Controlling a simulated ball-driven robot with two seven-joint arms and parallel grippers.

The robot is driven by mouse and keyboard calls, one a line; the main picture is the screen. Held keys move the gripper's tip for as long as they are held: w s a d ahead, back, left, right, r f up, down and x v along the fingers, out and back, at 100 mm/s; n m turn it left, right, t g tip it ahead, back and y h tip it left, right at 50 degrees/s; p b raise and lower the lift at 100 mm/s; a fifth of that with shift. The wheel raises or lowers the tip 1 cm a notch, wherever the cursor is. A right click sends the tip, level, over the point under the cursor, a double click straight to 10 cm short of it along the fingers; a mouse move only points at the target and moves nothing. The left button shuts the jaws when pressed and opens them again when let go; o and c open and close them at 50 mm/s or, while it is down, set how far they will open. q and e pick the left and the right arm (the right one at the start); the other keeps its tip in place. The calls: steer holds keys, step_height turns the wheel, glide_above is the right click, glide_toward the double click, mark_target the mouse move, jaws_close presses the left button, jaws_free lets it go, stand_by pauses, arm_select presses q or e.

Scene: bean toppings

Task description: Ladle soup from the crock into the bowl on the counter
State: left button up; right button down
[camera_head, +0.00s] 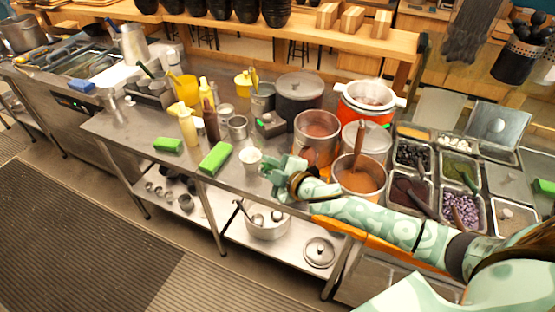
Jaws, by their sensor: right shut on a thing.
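A small white bowl (250,157) is near the front edge of the steel counter (225,180). My right gripper (267,168) reaches left across the counter and is shut at the bowl's right side; its fingers hide the contact. A metal pot of orange-brown soup (360,180) stands behind my right forearm, with a brown handle (361,140) standing up in it. A second pot of reddish soup (316,130) stands to its left. An orange crock with white handles (368,98) is behind them. My left gripper is out of view.
Green blocks (215,157), squeeze bottles (188,127) and metal cups (238,127) stand left of the bowl. A lidded grey pot (299,92) is behind. Topping pans (462,210) fill the right side. A lower shelf (225,222) holds a pot.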

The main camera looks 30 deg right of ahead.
steer(key=a+f+n+h+b, duration=0.2)
steer(key=a+f+n+b, duration=0.2)
steer(key=f, duration=0.6)
steer(key=shift+a+f+g, duration=0.2)
steer(key=shift+a+g, duration=0.1)
steer(key=shift+a, duration=0.05)
steer(key=shift+s, duration=0.1)
stand_by(1.0)
